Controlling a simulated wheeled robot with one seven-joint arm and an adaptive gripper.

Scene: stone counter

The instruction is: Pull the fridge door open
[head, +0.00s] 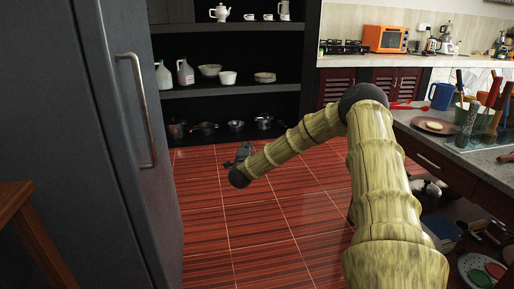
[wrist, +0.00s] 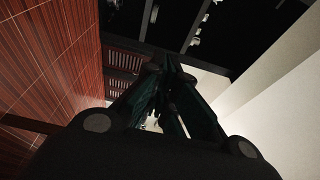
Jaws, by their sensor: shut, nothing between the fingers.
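The dark grey fridge (head: 55,120) fills the left of the head view. Its long vertical metal handle (head: 141,110) is on the face nearest the room. I see no open gap or fridge interior from here. My gripper (head: 243,153) is out over the floor to the right of the handle, clearly apart from it, and partly hidden behind my wrist. In the wrist view my gripper (wrist: 167,65) has its dark fingers drawn together at the tips, with nothing held. The handle is not recognisable in the wrist view.
Dark shelves (head: 230,90) with jugs, bowls and pans stand behind. A cluttered stone counter (head: 455,145) is on the right. A brown wooden piece (head: 30,225) juts in at lower left. Red tiled floor (head: 265,235) is clear between fridge and counter.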

